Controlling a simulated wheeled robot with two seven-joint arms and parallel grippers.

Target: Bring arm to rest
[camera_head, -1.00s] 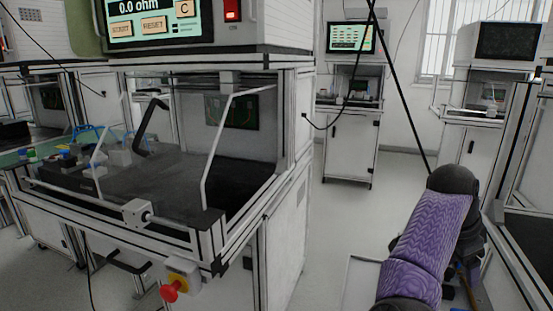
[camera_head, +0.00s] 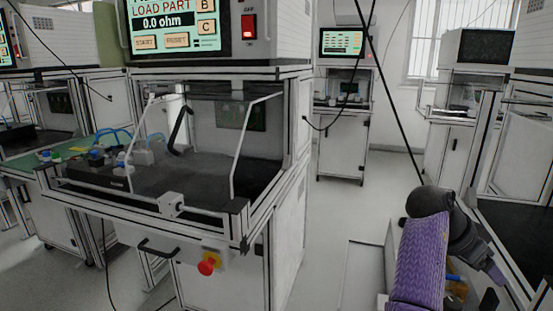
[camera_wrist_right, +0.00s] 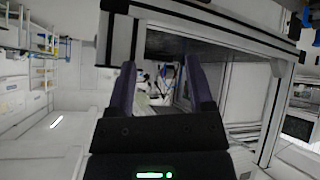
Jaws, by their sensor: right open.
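My right arm (camera_head: 420,260), purple with black joints, is bent at the lower right of the head view. In the right wrist view my right gripper (camera_wrist_right: 160,66) is open, with its two dark fingers apart and nothing between them. Its fingers point toward a blurred, cluttered background. In the head view I cannot make out the fingers clearly. My left arm and gripper are not in view.
A test station (camera_head: 188,206) with a lit screen (camera_head: 180,25) and a red stop button (camera_head: 207,264) stands at left. Another station (camera_head: 343,145) stands at the back, and one (camera_head: 450,140) at back right. The floor (camera_head: 345,200) between them is clear.

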